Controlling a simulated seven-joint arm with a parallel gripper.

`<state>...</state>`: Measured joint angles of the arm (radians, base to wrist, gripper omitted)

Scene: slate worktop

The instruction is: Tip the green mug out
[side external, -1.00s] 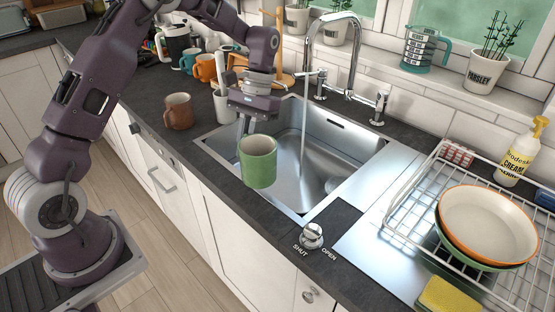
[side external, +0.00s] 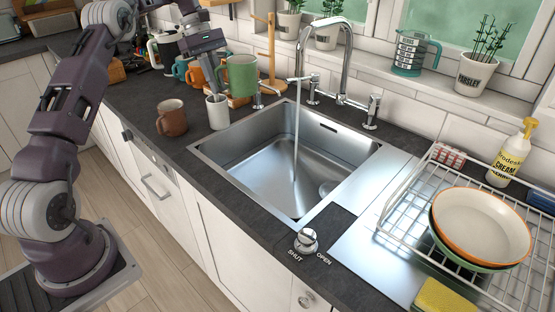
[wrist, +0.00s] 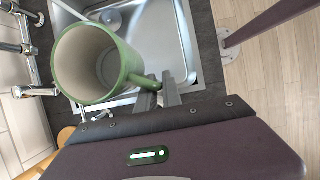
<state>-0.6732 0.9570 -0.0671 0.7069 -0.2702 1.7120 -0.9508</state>
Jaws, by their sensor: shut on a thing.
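The green mug (side external: 242,76) is in the air at the back left of the sink in the side view, looking roughly upright. My gripper (side external: 221,72) is to its left and shut on its handle. In the wrist view the mug (wrist: 112,88) shows its open mouth and pale inside, with no contents that I can make out. The fingers (wrist: 158,98) close on the handle at the mug's right side. The steel sink (side external: 262,172) is clear of the mug in the side view.
Water runs from the tap (side external: 347,55) into the sink. A brown mug (side external: 172,117) and a white cup (side external: 218,112) stand left of the sink. A wooden mug stand (side external: 271,45) is behind. A dish rack (side external: 395,222) with bowls stands at the right.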

